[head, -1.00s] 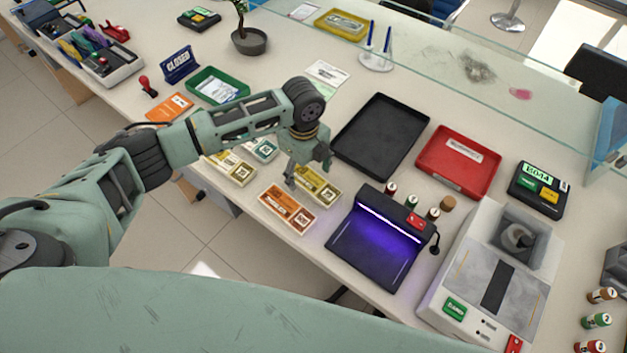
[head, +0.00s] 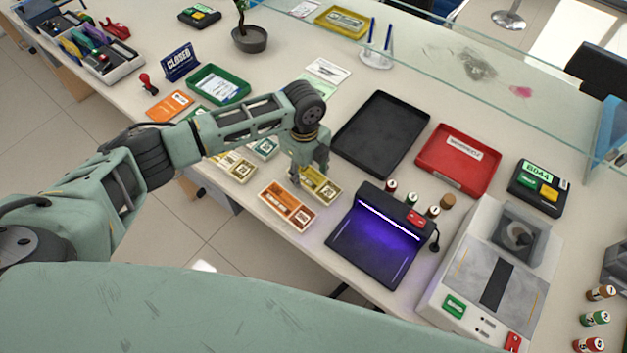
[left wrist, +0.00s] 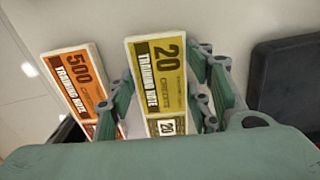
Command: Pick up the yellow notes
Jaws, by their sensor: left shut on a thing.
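The yellow notes (head: 327,190), a stack marked 20, lie on the counter between the orange notes and the black tray in the head view. In the left wrist view the yellow notes (left wrist: 157,75) show their printed top between the green fingers. My left gripper (head: 309,180) points down over the stack and is shut on its sides, hiding part of it. The stack appears to be still at counter level. My right gripper is not in view.
Orange notes (head: 287,206) marked 500 lie close to the left. Pale yellow notes (head: 238,170) and teal notes (head: 263,148) lie farther left. A black tray (head: 345,135), a red tray (head: 430,166) and a purple-lit device (head: 375,245) stand to the right.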

